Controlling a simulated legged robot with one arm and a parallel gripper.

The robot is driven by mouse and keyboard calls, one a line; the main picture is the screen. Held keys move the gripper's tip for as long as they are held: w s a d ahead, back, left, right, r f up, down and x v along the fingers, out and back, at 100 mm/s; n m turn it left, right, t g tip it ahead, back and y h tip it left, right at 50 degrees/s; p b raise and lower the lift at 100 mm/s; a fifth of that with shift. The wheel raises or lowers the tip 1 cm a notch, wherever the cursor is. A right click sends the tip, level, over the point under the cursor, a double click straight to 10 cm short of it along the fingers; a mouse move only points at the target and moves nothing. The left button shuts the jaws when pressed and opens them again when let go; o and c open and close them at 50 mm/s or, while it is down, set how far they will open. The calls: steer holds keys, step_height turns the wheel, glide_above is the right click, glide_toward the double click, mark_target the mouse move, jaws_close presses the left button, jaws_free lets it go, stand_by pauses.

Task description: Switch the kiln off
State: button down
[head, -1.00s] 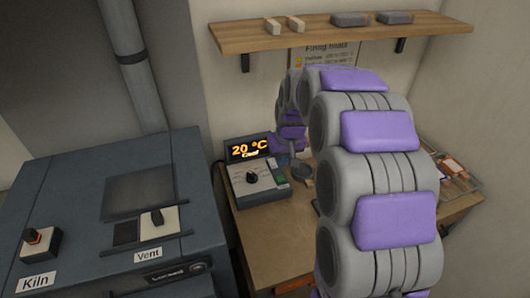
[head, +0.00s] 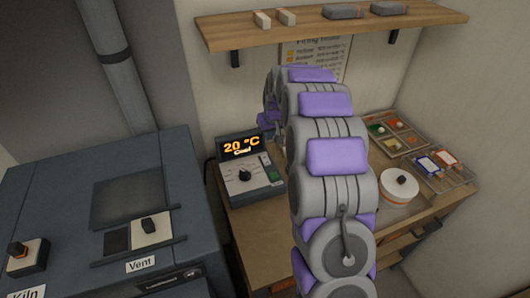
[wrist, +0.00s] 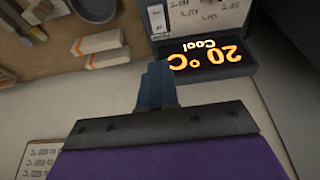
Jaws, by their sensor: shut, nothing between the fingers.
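The kiln (head: 60,200) is a dark blue-grey cabinet at the left of the head view. A switch with a dark knob (head: 28,254) sits on its top front corner, by a "Kiln" label cut off at the frame's bottom. The control box (head: 247,178) on the bench has a dial, a green part and a display (head: 241,146) reading "20 °C Cool". The display (wrist: 205,62) appears upside down in the wrist view. My gripper (wrist: 157,75) is shut and empty, near the display in that view. My arm hides most of it in the head view.
A wooden shelf (head: 440,18) holds several blocks above the bench (head: 245,215). Paint trays (head: 440,178) and a round white lidded thing (head: 399,190) lie at the bench's right.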

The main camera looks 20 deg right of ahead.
mark_target(265, 157)
steer(key=shift+f, duration=0.1)
steer(key=x, duration=0.4)
steer(key=b+x, duration=0.1)
steer(key=x, duration=0.8)
steer(key=shift+s+f, duration=0.25)
steer(key=shift+f, duration=0.2)
